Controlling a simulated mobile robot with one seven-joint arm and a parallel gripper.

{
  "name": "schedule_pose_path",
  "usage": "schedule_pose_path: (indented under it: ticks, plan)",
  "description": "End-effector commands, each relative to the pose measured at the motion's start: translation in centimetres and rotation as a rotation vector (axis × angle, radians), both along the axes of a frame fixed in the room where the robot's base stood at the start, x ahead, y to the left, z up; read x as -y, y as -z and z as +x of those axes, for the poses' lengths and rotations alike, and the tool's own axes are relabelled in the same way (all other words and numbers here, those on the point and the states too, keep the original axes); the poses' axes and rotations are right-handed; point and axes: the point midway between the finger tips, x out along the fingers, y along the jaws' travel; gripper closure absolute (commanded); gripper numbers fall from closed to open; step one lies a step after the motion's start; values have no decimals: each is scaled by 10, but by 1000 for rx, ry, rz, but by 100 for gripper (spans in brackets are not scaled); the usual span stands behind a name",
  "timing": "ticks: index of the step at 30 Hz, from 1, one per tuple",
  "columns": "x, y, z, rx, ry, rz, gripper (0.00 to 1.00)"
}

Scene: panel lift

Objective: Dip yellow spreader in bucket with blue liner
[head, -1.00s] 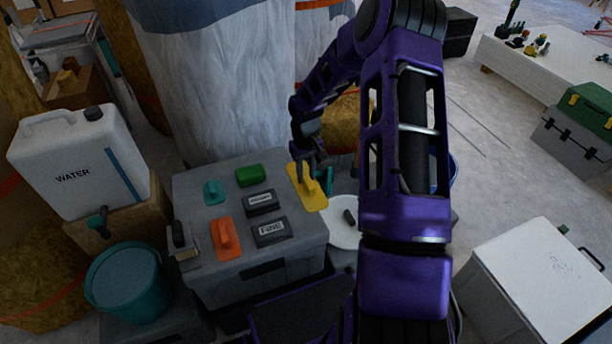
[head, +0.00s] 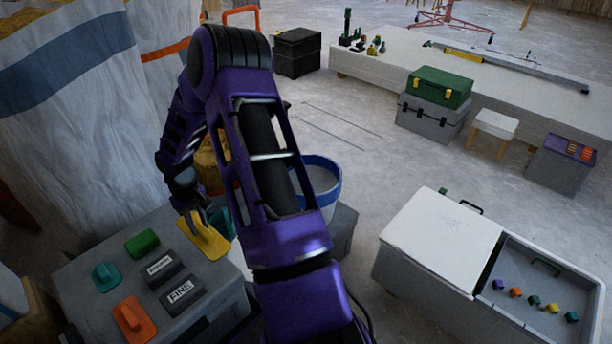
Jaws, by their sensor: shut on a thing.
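The yellow spreader (head: 207,240) is a flat yellow plate with a handle, at the right edge of the grey box top. My gripper (head: 194,220) is shut on its handle, with the plate below the fingers. I cannot tell whether the plate touches the box. The bucket with a blue rim or liner (head: 334,185) stands to the right, on a grey block behind my arm. Its inside looks pale, and my arm hides its left part.
The grey box (head: 90,258) also holds a green block (head: 142,243), a teal tool (head: 106,276), an orange float (head: 134,320) and two dark labelled blocks. A white-lidded chest (head: 440,235) stands at right. Open floor lies beyond the bucket.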

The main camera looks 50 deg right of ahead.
Motion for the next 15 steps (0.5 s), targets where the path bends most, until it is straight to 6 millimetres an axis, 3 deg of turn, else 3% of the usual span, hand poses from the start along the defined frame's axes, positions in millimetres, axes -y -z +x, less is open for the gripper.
schedule_pose_path:
  ticks: [9, 11, 15]
  plan:
    - [8, 1, 2, 11, 12, 0, 100]
    - [18, 2, 6, 28, 30, -1, 100]
    - [67, 7, 20, 105, 105, -6, 100]
